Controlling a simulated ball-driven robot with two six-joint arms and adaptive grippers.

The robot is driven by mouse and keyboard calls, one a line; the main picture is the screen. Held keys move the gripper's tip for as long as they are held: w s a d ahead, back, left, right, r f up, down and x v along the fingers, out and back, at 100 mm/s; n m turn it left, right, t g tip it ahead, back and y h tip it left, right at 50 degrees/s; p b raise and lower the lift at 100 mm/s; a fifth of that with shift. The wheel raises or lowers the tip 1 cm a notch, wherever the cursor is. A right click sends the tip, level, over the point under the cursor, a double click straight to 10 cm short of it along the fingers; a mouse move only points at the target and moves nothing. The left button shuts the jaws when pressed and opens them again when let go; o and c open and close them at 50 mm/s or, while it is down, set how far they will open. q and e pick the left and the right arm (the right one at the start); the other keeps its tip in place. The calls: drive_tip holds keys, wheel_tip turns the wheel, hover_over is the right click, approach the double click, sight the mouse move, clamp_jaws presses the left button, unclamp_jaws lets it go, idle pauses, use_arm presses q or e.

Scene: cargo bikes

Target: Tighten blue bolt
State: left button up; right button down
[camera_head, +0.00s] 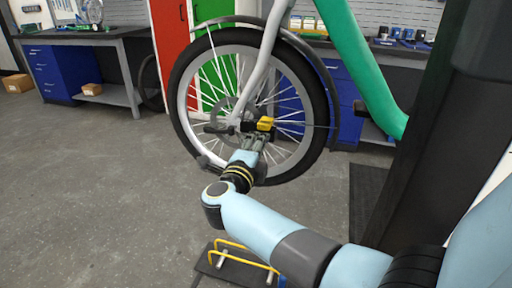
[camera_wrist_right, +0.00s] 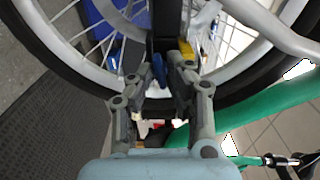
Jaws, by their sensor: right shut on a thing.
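My right gripper (camera_head: 257,134) reaches up to the hub of the bike's front wheel (camera_head: 178,108). In the right wrist view my right gripper (camera_wrist_right: 161,70) has its two fingers close together around a small blue piece, which looks like the blue bolt (camera_wrist_right: 158,70). The fingers hide part of it. A yellow part (camera_head: 265,124) sits at the hub by the fingertips, and it also shows in the right wrist view (camera_wrist_right: 187,50). The blue bolt cannot be made out in the head view. My left gripper is not in view.
The green bike frame (camera_head: 360,65) and grey fork (camera_head: 266,58) stand close to the gripper. A yellow-railed floor stand (camera_head: 240,255) is below my arm. A workbench with blue drawers (camera_head: 62,73) is at the far left.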

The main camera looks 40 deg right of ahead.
drive_tip(key=shift+d+r+m+b, duration=0.15)
drive_tip(key=shift+m+b, duration=0.45)
drive_tip(key=shift+m, duration=0.55)
drive_tip(key=shift+a+r+m+b, duration=0.1)
drive_tip(key=shift+r+m+b, duration=0.1)
drive_tip(key=shift+m+b, duration=0.75)
drive_tip(key=shift+d+r+m+b, duration=0.15)
drive_tip(key=shift+m+b, duration=0.15)
drive_tip(key=shift+m, duration=1.1)
drive_tip(key=shift+w+a, duration=0.1)
drive_tip(key=c, duration=1.3)
unclamp_jaws()
drive_tip(key=shift+a+f, duration=0.1)
drive_tip(key=shift+f, duration=0.1)
